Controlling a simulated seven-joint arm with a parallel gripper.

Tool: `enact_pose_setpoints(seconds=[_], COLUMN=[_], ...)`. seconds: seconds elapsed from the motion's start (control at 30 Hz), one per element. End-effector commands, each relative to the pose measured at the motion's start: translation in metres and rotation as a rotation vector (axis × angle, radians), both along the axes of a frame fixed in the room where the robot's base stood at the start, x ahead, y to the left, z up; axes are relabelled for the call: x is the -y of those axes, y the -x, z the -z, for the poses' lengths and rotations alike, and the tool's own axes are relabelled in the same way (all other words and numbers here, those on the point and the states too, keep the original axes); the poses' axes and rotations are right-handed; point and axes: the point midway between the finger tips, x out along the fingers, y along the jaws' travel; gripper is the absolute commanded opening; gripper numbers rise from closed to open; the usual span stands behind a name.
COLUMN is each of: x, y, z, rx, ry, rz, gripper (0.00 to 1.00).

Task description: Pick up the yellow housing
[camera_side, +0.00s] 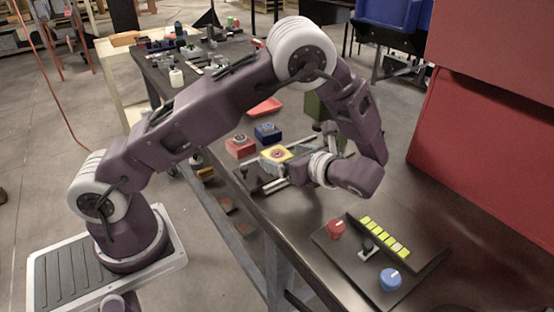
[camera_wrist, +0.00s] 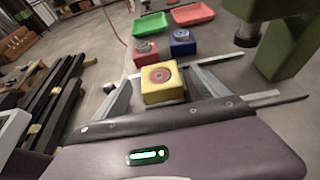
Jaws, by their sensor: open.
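The yellow housing (camera_wrist: 160,92) is a small box with a round red and grey disc on top. It sits between the two spread fingers of my gripper (camera_wrist: 161,90) in the wrist view. In the side view the housing (camera_side: 277,154) shows just beyond my gripper (camera_side: 284,167). The gripper is open, with a finger on each side of the housing. I cannot tell whether either finger touches it. The lower part of the housing is partly hidden by the gripper in the side view.
A red housing (camera_side: 240,145) and a blue housing (camera_side: 267,132) stand behind the yellow one. Red (camera_wrist: 193,14) and green (camera_wrist: 151,26) trays lie farther back. A green post (camera_wrist: 292,45) rises at the right. A control panel (camera_side: 345,262) with red and blue knobs sits at the front.

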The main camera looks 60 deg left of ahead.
Motion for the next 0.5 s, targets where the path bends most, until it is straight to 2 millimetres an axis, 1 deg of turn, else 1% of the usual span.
enact_pose_setpoints(seconds=[0.03,0.13,0.37,0.47,0.5], x=[-0.009,-0.02,-0.023,-0.023,-0.023], y=[0.001,0.001,0.0,0.0,0.0], z=[0.002,0.008,0.009,0.009,0.009], rx=[-0.002,-0.001,0.001,0.001,0.001], ry=[0.0,0.0,0.002,0.002,0.002], rz=[-0.003,-0.002,-0.002,-0.002,-0.002], gripper=[0.84,0.84,0.84,0.66,0.58])
